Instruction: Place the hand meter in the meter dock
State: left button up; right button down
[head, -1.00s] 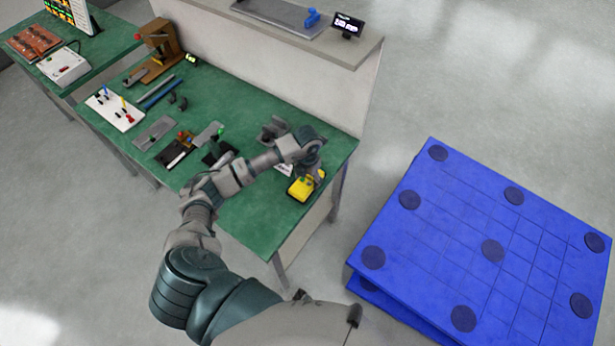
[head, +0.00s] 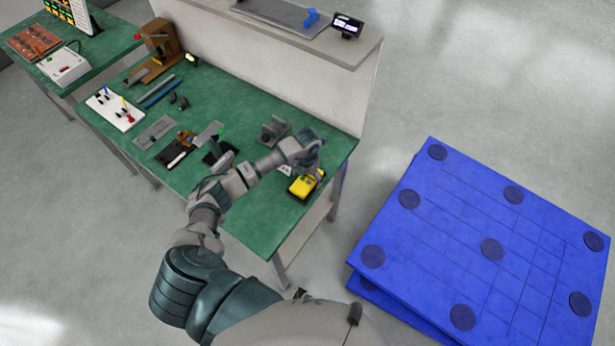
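The hand meter appears to be the yellow device (head: 302,187) lying near the right end of the green bench. My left arm reaches over the bench, and my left gripper (head: 317,172) is right at the meter's far side, pointing down. Its fingers are small and partly hidden, so I cannot tell whether they are open, shut or touching the meter. A grey bracket-like holder (head: 272,131) stands on the bench beyond my forearm and may be the meter dock. My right gripper is not in view.
The green bench (head: 255,222) holds a white board (head: 114,110), a brown press-like fixture (head: 160,47) and several small tools at the left. A raised shelf (head: 345,54) runs along its back. Blue pallets (head: 465,215) lie on the floor to the right.

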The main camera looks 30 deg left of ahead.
aim_at(307, 179)
pick_arm(q)
jog(key=shift+r, duration=0.1)
notch_tip(307, 179, up, 12)
jog(key=shift+b, duration=0.3)
jog(key=shift+s, duration=0.1)
dwell(0.6)
